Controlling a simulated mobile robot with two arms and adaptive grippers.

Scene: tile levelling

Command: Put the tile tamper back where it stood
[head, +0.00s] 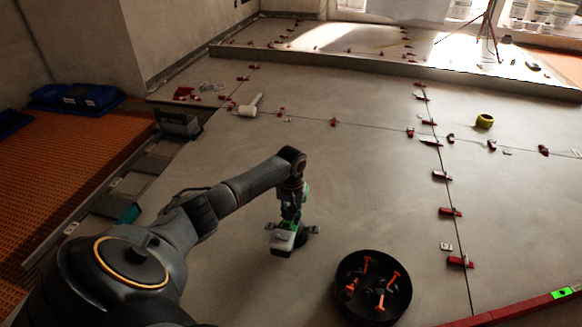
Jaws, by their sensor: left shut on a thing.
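My left gripper (291,207) points down over the large grey tiles in the middle of the head view. It is shut on the tile tamper (284,240), which has a green body and a pale grey lower part. The gripper hides part of the tamper's top. A dark patch, perhaps shadow, lies at its right side. I cannot tell whether the tamper touches the tile or hangs just above it. My right gripper is not in view.
A black round bucket (373,288) with orange-handled tools stands right of the tamper. Red wedges (450,212) line the tile joints. A white mallet (250,106), a yellow tape roll (485,121) and a red level (528,308) lie about. Tile around the tamper is mostly clear.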

